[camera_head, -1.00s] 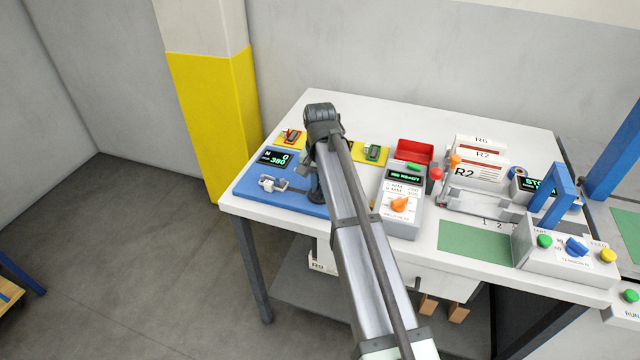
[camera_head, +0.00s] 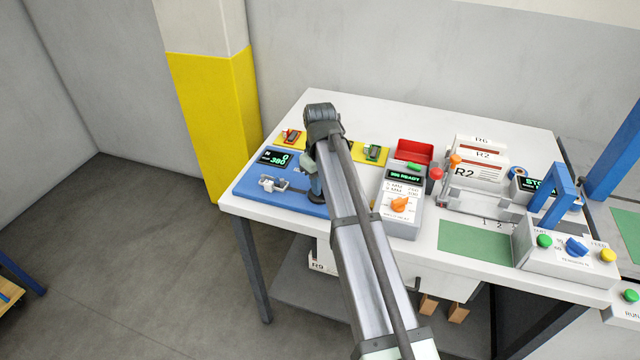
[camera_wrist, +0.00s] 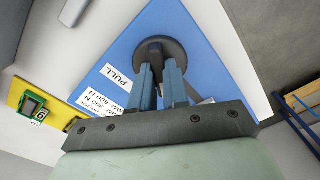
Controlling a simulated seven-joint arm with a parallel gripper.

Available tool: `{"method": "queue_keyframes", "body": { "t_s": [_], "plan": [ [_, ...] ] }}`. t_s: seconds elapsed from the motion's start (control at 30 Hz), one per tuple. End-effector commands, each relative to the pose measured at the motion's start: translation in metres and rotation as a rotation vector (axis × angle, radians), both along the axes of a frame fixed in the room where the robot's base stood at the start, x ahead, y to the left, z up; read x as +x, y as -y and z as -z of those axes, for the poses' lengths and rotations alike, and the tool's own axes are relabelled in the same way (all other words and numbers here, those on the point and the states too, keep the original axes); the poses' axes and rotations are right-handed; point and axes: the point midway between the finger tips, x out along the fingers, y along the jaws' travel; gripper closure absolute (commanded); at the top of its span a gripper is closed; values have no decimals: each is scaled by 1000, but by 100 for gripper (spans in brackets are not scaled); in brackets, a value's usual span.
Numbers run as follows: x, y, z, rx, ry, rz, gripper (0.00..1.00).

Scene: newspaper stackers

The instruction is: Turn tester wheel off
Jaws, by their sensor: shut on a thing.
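The tester is a blue base (camera_head: 245,188) at the left of the white table, with a small dark display (camera_head: 273,158) and a grey metal clamp (camera_head: 270,184). In the wrist view its dark round wheel (camera_wrist: 152,48) stands on the blue plate beside a white PULL label (camera_wrist: 117,78). My gripper (camera_wrist: 160,68) is over the wheel, its two blue-grey fingers closed on the wheel's middle part, which they hide.
A grey box with an orange knob (camera_head: 400,204) stands close right of my arm. A red bin (camera_head: 415,152) is behind it. Small boards on yellow mats (camera_head: 370,153) lie behind the tester. Further right are a white roll stand (camera_head: 480,172) and a control box with a blue knob (camera_head: 577,246).

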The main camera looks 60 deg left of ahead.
Motion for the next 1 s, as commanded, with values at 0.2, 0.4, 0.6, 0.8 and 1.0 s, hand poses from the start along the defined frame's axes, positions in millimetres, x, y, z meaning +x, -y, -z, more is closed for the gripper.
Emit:
{"method": "queue_keyframes", "body": {
  "t_s": [0.2,0.4,0.6,0.8,1.0],
  "plan": [
    [0,0,0,0,0,-199,100],
    [0,0,0,0,0,-358,100],
    [0,0,0,0,1,-474,100],
    [0,0,0,0,1,-543,100],
    [0,0,0,0,1,-571,100]
  ]
}}
